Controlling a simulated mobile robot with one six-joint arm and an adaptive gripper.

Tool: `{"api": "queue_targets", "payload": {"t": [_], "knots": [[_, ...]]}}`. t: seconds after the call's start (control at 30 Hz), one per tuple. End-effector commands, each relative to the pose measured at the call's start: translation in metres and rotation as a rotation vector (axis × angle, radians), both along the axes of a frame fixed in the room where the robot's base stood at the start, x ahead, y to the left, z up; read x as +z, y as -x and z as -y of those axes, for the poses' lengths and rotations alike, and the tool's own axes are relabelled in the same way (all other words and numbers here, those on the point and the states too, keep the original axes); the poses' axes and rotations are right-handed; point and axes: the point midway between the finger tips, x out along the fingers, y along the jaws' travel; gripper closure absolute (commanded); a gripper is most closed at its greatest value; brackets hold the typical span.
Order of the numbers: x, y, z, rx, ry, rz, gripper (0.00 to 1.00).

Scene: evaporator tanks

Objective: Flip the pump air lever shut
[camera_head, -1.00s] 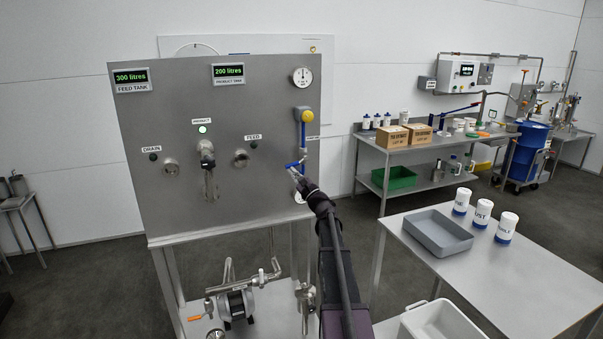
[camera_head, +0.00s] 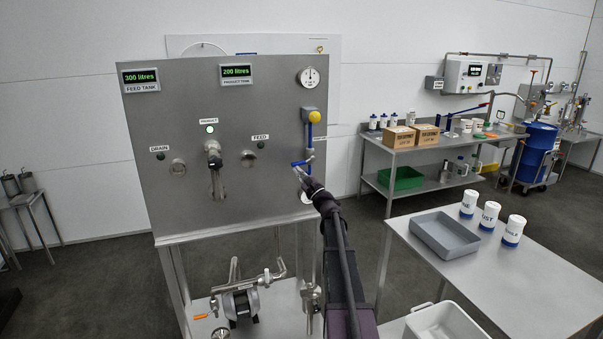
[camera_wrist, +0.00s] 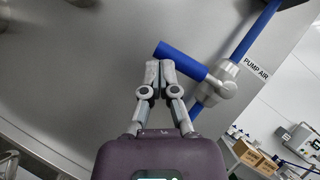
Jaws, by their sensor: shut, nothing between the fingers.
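The pump air lever is a blue handle (camera_wrist: 180,60) on a silver valve body (camera_wrist: 222,82) beside the "PUMP AIR" label (camera_wrist: 256,69) in the wrist view. The handle points sideways to the left, across the blue air line (camera_wrist: 256,32). In the head view the lever (camera_head: 301,163) is small, low on the right side of the steel panel. My gripper (camera_wrist: 158,66) is shut and empty, its fingertips close beside the handle's free end. I cannot tell whether they touch. In the head view my gripper (camera_head: 300,172) is just below the lever.
The steel panel (camera_head: 180,110) carries a yellow-capped regulator (camera_head: 311,116) and a gauge (camera_head: 309,77) above the lever. A steel table (camera_head: 520,280) with a grey tray (camera_head: 445,235) stands to the right. The pump (camera_head: 240,302) is below the panel.

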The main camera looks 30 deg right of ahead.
Motion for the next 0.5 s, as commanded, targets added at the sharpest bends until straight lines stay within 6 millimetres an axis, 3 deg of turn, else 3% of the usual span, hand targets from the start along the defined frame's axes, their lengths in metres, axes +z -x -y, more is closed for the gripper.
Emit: {"api": "queue_targets", "payload": {"t": [0.5], "knots": [[-0.038,0.008,0.001,0.000,0.000,0.001,1.00]]}}
